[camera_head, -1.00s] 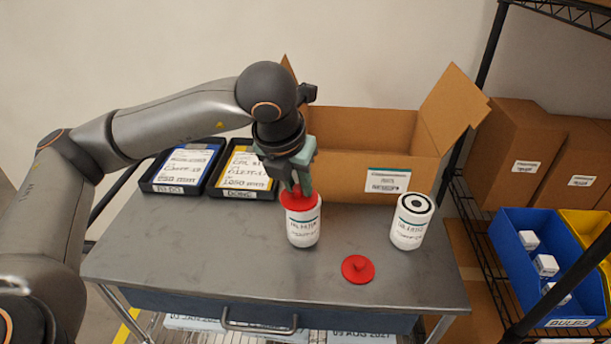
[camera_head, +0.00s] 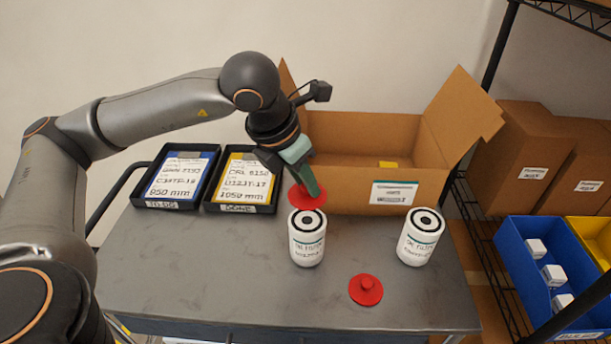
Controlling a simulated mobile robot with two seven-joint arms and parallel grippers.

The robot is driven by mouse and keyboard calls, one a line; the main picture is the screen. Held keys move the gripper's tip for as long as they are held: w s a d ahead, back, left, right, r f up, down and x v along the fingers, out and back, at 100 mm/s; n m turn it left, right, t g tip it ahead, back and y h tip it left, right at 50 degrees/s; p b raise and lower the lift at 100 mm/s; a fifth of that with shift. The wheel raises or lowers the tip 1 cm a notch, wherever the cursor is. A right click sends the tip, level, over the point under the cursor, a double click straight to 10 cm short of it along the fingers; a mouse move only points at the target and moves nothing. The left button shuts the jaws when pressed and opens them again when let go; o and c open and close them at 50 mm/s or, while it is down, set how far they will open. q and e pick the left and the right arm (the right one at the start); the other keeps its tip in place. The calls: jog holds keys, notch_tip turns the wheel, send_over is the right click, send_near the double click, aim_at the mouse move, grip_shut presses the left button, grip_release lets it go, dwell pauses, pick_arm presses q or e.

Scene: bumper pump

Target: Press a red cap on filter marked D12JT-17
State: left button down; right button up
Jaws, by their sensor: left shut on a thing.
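Two white oil filters stand upright on the grey cart, the left filter (camera_head: 307,240) near the middle and the right filter (camera_head: 420,238) to its right. Both show bare black-ringed tops, and their small marking lines are too blurred to read. My left gripper (camera_head: 311,190) is shut on a red cap (camera_head: 303,200), just behind and above the left filter's top, apart from it as far as I can tell. The fingers partly cover this cap. A second red cap (camera_head: 366,290) lies on the cart, knob up, in front of the filters. My right gripper is not in view.
An open cardboard box (camera_head: 345,190) stands at the back of the cart (camera_head: 220,265). Two black trays with cards, a blue-card tray (camera_head: 137,197) and a yellow-card tray (camera_head: 211,204), sit back left. A rack with a blue bin (camera_head: 512,262) stands right. The cart's front left is clear.

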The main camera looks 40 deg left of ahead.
aim_at(304, 195)
pick_arm(q)
notch_tip(304, 195, down, 3)
jog(key=shift+f+b, duration=0.2)
jog(key=shift+b, duration=0.6)
notch_tip(304, 195, down, 2)
jog(key=shift+f+b, duration=0.1)
jog(key=shift+b, duration=1)
jog(key=shift+f+b, duration=0.2)
jog(key=shift+b, duration=1.2)
dwell(0.7)
dwell(0.4)
jog(key=shift+c, duration=0.6)
grip_release()
jog(key=shift+r, duration=0.15)
jog(key=shift+r+p, duration=2.35)
jog(key=shift+r, duration=1.1)
